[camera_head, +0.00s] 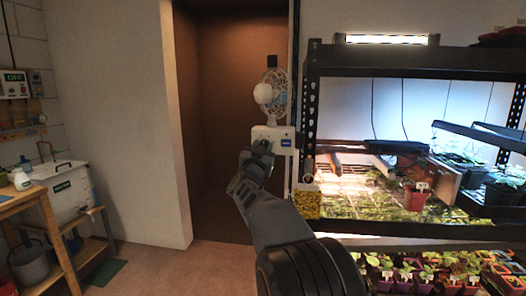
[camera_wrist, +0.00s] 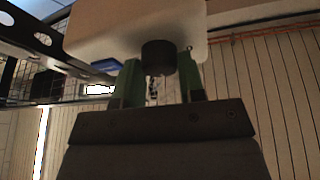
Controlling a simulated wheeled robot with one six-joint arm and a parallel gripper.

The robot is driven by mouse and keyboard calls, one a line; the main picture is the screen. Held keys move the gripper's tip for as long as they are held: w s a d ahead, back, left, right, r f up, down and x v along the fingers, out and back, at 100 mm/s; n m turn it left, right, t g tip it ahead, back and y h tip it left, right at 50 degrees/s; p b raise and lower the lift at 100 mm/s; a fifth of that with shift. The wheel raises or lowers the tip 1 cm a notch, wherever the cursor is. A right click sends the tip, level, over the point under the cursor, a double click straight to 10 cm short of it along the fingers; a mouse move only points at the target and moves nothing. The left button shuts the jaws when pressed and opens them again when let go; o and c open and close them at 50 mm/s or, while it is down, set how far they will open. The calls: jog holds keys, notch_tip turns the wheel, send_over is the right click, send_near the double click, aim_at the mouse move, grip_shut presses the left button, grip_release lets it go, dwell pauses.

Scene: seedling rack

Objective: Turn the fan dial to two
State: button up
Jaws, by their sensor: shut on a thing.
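The fan (camera_head: 272,92) is white with a wire cage and stands at the left post of the rack. Below it is its pale control box (camera_head: 284,135), with a small blue label on its right side. My gripper (camera_head: 262,148) is at the front of this box. In the wrist view, the box (camera_wrist: 110,28) fills the top, and a round black dial (camera_wrist: 159,56) sticks out of it. My gripper (camera_wrist: 159,68) has its green fingers on either side of the dial, shut on it. The dial's marks and setting cannot be read.
The black rack (camera_head: 400,60) with lit shelves and potted seedlings stands right of the fan. A yellow box (camera_head: 306,204) sits at its left post. A wooden bench (camera_head: 25,205) and a white cooler (camera_head: 68,190) are at far left.

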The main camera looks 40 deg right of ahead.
jog(key=m+g, duration=0.1)
jog(key=m, duration=0.2)
jog(key=m+g+h+p, duration=0.1)
jog(key=m+g, duration=0.1)
jog(key=m, duration=0.1)
jog(key=shift+w+r, duration=0.1)
jog(key=shift+m, duration=0.5)
jog(key=o, duration=0.9)
jog(key=shift+a, duration=0.15)
jog(key=b+v, duration=0.1)
jog(key=v, duration=1.2)
jog(key=shift+a+b, duration=0.3)
